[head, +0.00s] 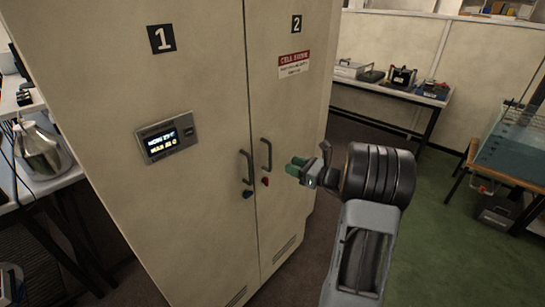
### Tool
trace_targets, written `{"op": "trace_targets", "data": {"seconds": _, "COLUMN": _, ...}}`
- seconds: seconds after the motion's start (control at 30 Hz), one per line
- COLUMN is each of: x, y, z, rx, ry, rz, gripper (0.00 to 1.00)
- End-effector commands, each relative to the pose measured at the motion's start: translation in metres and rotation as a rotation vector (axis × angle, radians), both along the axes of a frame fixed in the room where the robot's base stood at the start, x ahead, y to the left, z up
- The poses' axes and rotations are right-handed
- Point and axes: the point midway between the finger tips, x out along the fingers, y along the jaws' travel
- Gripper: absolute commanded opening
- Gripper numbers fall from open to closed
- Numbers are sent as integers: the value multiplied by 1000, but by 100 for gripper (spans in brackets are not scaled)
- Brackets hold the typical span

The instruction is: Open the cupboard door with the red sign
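A tall cream cupboard has two doors, both shut. The right door (287,110) carries a black "2" label and a red and white sign (293,64). Its dark bar handle (267,154) is near its left edge, with a small red key or tag (265,181) below. My gripper (295,166), with green finger pads, is just right of this handle in the picture and appears apart from it. The gap between the fingers is too small to judge. Nothing shows in the gripper.
The left door (90,90) has a "1" label, a lit display panel (167,138), its own handle (246,167) and a blue key or tag (248,194). A bench (385,90) stands behind at right, a glass tank (515,150) at far right. Green floor (450,230) is clear.

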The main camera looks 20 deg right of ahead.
Motion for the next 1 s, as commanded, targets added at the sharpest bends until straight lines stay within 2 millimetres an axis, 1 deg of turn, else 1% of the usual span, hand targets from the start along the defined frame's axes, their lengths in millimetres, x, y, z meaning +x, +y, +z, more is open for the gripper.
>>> {"op": "trace_targets", "data": {"seconds": 0.03, "x": 9, "y": 8, "z": 1, "rx": 0, "ry": 0, "rz": 6, "gripper": 37}}
{"op": "trace_targets", "data": {"seconds": 0.2, "x": 35, "y": 28, "z": 1, "rx": -1, "ry": 0, "rz": 8, "gripper": 37}}
{"op": "trace_targets", "data": {"seconds": 0.3, "x": 49, "y": 38, "z": 1, "rx": -2, "ry": 0, "rz": 8, "gripper": 37}}
{"op": "trace_targets", "data": {"seconds": 0.5, "x": 68, "y": 52, "z": 0, "rx": -2, "ry": 0, "rz": 7, "gripper": 37}}
{"op": "trace_targets", "data": {"seconds": 0.7, "x": 76, "y": 57, "z": 0, "rx": -4, "ry": 0, "rz": 6, "gripper": 37}}
{"op": "trace_targets", "data": {"seconds": 1.0, "x": 77, "y": 58, "z": 0, "rx": -3, "ry": -1, "rz": 6, "gripper": 37}}
